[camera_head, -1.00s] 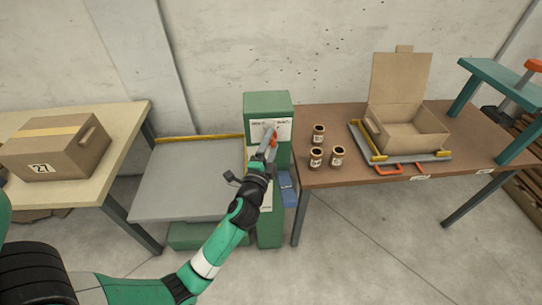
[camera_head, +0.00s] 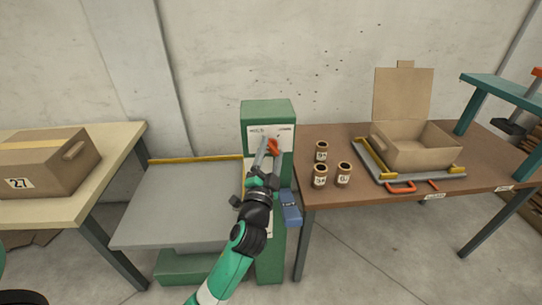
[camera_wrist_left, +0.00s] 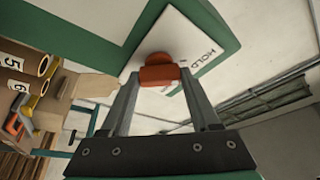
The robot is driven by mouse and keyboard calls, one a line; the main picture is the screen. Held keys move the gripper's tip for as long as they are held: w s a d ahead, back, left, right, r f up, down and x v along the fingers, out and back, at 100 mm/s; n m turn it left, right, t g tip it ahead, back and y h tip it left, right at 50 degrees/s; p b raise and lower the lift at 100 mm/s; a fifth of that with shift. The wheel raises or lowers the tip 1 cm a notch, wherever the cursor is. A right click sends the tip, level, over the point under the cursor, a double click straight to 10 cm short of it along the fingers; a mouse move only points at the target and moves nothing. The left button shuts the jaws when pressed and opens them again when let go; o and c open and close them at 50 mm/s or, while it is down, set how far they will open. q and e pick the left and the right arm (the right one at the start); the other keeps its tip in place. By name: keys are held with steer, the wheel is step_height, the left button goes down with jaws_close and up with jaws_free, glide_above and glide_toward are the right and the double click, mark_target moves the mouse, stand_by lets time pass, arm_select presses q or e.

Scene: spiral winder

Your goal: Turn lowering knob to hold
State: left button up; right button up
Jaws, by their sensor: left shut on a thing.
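The lowering knob (camera_head: 273,147) is orange and sits on the white label plate (camera_head: 284,137) of a green control column (camera_head: 268,108). In the head view its upper end leans to the left, toward the plate's left-hand marking. My left gripper (camera_head: 268,149) is shut on the knob. In the left wrist view the orange knob (camera_wrist_left: 158,72) sits between my two fingertips, and the word HOLD (camera_wrist_left: 198,56) reads on the plate just right of it. The fingers cover part of the knob and plate. My right gripper is not in view.
A grey platform (camera_head: 180,203) lies left of the column, with a box (camera_head: 50,165) on a table beyond it. On the brown table (camera_head: 310,140) at right are several labelled cans (camera_head: 343,174) and an open carton (camera_head: 410,150). A blue pedal-like part (camera_head: 291,208) hangs beside the column.

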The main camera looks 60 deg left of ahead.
arm_select(q)
steer(key=o, duration=1.4)
steer(key=shift+c, duration=0.2)
steer(key=v, duration=1.1)
steer(key=shift+s+d, duration=0.2)
steer(key=shift+d, duration=0.05)
